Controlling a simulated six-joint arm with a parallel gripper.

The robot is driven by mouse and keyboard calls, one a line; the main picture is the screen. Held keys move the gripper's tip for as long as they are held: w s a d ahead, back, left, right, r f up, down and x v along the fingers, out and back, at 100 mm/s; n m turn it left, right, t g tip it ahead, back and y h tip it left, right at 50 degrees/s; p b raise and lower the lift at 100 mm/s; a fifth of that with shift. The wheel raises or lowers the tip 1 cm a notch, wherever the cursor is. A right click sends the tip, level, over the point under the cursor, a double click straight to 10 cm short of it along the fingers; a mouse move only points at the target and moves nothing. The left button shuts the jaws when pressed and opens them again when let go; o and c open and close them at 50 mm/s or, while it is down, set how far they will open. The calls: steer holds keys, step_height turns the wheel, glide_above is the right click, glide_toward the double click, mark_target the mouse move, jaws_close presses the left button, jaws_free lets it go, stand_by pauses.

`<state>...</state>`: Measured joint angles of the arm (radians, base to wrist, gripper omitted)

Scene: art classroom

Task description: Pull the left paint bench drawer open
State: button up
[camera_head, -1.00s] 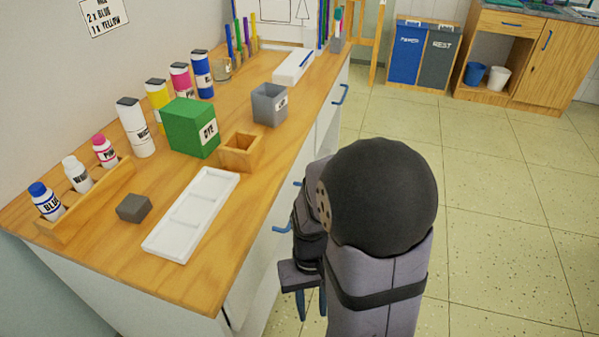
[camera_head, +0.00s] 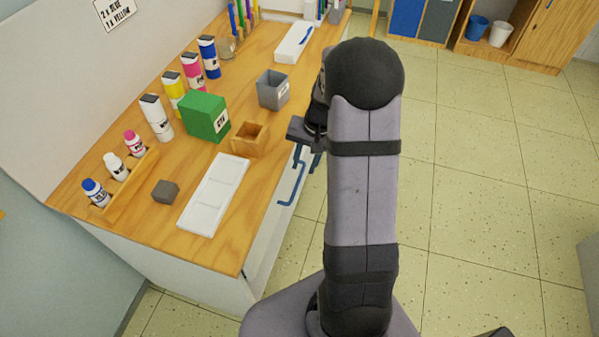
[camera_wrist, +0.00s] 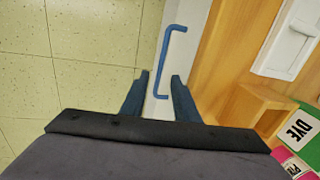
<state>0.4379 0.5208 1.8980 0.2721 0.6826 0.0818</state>
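The wooden-topped paint bench (camera_head: 225,255) has a white front with a blue bar handle (camera_head: 293,185) on it. My gripper (camera_head: 307,160) is beside the bench's front edge, close to the upper end of this handle. In the wrist view, the handle (camera_wrist: 166,62) runs up from between the two blue fingertips of my gripper (camera_wrist: 160,76). The fingers are apart, one on each side of the handle's near end; I cannot tell whether they are level with the bar or above it. My arm hides part of the bench front, and the drawer's outline is not clear.
On the bench stand a white palette (camera_head: 215,195), a wooden box (camera_head: 250,139), a green dye box (camera_head: 206,117), a grey cup (camera_head: 273,89), a grey block (camera_head: 165,191) and several paint bottles. The tiled floor (camera_head: 480,200) to the right is clear.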

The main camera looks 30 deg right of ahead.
mark_target(298, 182)
steer(key=shift+w+a+f, duration=0.2)
steer(key=shift+f, duration=1)
steer(key=shift+w+a+f, duration=0.15)
steer(key=shift+f, duration=1.05)
steer(key=shift+w+a+f, duration=0.2)
steer(key=shift+f, duration=1)
jaws_close()
